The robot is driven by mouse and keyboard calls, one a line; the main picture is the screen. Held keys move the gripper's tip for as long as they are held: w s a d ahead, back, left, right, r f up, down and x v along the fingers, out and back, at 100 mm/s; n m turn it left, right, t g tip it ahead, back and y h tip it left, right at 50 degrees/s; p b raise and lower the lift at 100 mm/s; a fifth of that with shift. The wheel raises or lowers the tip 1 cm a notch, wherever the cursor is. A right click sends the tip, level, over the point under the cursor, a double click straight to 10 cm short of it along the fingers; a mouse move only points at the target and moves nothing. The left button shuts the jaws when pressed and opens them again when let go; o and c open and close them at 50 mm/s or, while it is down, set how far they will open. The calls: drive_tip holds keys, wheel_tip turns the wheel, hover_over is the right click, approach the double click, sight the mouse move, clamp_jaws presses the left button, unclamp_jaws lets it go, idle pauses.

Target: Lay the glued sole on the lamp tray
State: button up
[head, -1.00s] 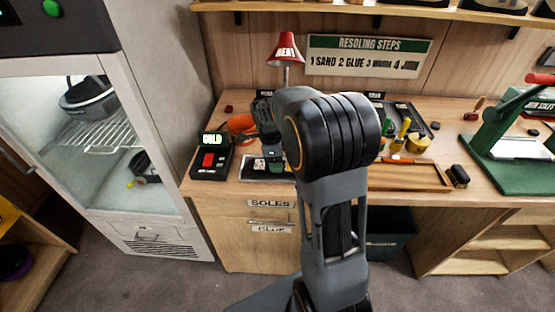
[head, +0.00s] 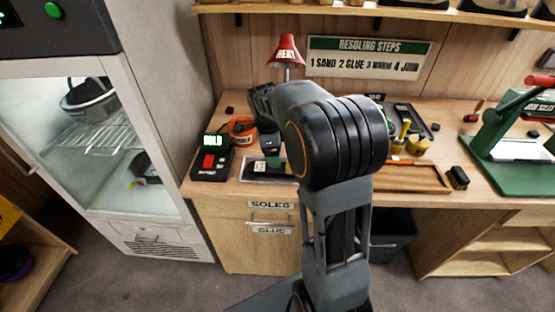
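The red lamp shade marked HEAT (head: 286,50) stands on a thin post at the back of the bench. The bench surface under it is largely hidden by my arm, so I cannot make out the lamp tray. A flat dark piece on a pale-edged plate (head: 262,172) lies at the bench's front left; I cannot tell whether it is the glued sole. My gripper (head: 262,104) shows only in part, dark grey, left of my arm and below the lamp. Its fingertips are not clear, and I cannot tell whether it holds anything.
A black device with a green display (head: 211,160) and an orange coil (head: 242,129) are at the left. A glass-doored cabinet (head: 110,160) stands left.

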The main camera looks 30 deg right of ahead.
wheel_tip(320, 180, up, 7)
drive_tip(key=s+a+f+n+t+y, duration=0.1)
drive_tip(key=s+a+n, duration=0.3)
drive_tip(key=s+n, duration=0.4)
drive_tip(key=s+a+f+n+t, duration=0.3)
drive_tip(key=s+a+n, duration=0.2)
drive_tip(key=n, duration=1.1)
drive_tip(key=shift+s+y, duration=0.4)
drive_tip(key=shift+s, duration=1.35)
drive_tip(key=shift+p, duration=0.3)
wheel_tip(320, 180, up, 2)
drive_tip(key=shift+r+p, duration=0.25)
drive_tip(key=shift+p, duration=0.75)
